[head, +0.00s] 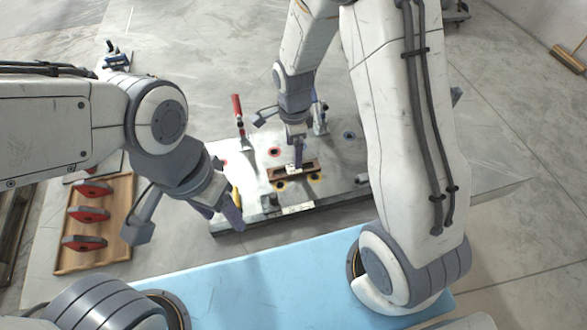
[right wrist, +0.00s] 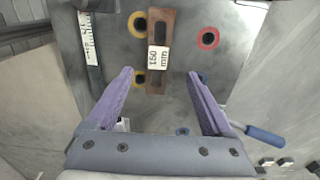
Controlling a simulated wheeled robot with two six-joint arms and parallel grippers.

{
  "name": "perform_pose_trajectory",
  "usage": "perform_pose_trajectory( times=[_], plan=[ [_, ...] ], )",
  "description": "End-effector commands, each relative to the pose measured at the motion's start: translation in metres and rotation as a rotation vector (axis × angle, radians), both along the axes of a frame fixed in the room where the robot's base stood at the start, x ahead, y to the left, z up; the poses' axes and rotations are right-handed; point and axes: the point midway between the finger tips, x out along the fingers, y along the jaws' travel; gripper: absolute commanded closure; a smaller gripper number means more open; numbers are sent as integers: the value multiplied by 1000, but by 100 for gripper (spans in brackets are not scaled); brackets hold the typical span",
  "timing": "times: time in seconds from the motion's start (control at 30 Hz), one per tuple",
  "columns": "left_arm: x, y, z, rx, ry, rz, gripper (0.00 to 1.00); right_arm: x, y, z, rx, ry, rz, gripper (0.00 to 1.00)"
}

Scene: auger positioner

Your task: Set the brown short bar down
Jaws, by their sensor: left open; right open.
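The brown short bar (head: 279,174) lies on the grey metal plate (head: 340,165), beside yellow-ringed holes. In the right wrist view the bar (right wrist: 160,25) carries a white "150 mm" label, and its near end lies between my fingertips in the picture, apart from both. My right gripper (head: 280,136) is open above the bar; its fingers also show in the right wrist view (right wrist: 160,80). My left gripper (head: 187,224) is open and empty, left of the plate's front edge, between the plate and the wooden tray.
The wooden tray (head: 66,258) at left holds red-and-dark pieces. A red-handled clamp (head: 238,108) stands at the plate's back left. Red, yellow and blue ringed holes dot the plate. A light blue surface (head: 260,285) lies in front. A blue-handled tool (right wrist: 265,136) shows near the right finger.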

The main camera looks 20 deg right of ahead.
Motion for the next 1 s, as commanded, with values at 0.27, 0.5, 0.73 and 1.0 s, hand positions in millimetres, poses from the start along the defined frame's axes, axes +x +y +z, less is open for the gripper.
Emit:
perform_pose_trajectory(
  times=[0.27,0.5,0.73,1.0],
  plan=[
    [0,0,3,0,0,0,40,-2,1,-24,0,3,3,15],
    [0,0,10,0,0,0,40,-4,1,-59,0,5,4,15],
    [0,0,10,0,0,0,40,-3,1,-70,1,-1,4,15],
    [0,0,10,0,0,0,40,-3,1,-69,1,-1,4,69]
  ],
)
